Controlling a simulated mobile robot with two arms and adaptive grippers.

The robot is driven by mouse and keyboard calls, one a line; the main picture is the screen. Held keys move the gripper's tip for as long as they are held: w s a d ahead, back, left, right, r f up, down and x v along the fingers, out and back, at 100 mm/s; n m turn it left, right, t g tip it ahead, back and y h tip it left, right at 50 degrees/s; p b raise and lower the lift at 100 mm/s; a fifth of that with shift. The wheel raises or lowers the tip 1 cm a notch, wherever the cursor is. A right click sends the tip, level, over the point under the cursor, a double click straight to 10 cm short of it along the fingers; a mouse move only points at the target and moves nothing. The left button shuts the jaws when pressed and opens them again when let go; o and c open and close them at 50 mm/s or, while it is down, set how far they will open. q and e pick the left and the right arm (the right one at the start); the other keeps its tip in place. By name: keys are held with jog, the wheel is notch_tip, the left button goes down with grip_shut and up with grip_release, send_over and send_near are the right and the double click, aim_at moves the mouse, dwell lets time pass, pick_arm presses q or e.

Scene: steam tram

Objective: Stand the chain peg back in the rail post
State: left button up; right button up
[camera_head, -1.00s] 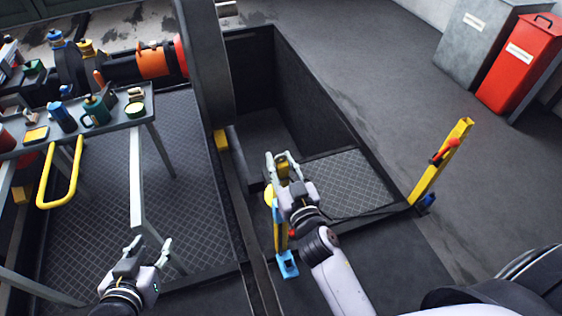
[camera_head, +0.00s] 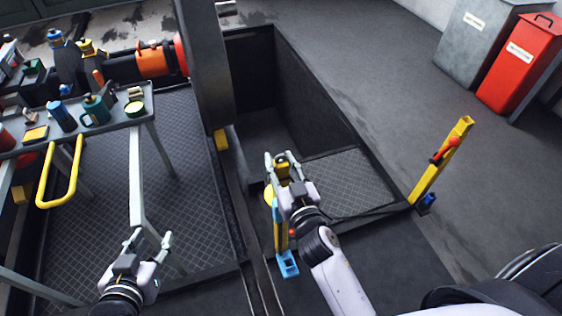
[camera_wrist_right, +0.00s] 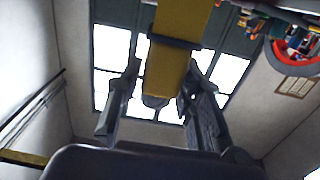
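My right gripper (camera_head: 283,160) is at the top of a yellow upright (camera_head: 281,240) that stands by a light-blue foot (camera_head: 287,265). In the right wrist view, a yellow bar (camera_wrist_right: 168,70) with a dark collar and rounded grey end lies between the spread fingers; a gap shows beside the left finger. I cannot tell whether this bar is the chain peg or part of the post. A yellow rail post (camera_head: 425,180) leans at the right with a red piece (camera_head: 444,153) on it. My left gripper (camera_head: 148,245) is open and empty, low at the left.
An open pit (camera_head: 300,95) with dark walls lies beyond my right gripper. A grey column (camera_head: 206,70) stands left of it. A bench (camera_head: 148,105) with mugs and tins is at the left, with a yellow handrail (camera_head: 72,178). Red and grey bins stand at the upper right.

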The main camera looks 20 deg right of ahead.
jog(key=o, duration=0.3)
jog(key=shift+o, duration=0.2)
jog(key=shift+s, duration=0.1)
jog(key=shift+s+f, duration=0.1)
jog(key=shift+s, duration=0.1)
jog(key=s, duration=0.7)
jog(key=shift+d, duration=0.1)
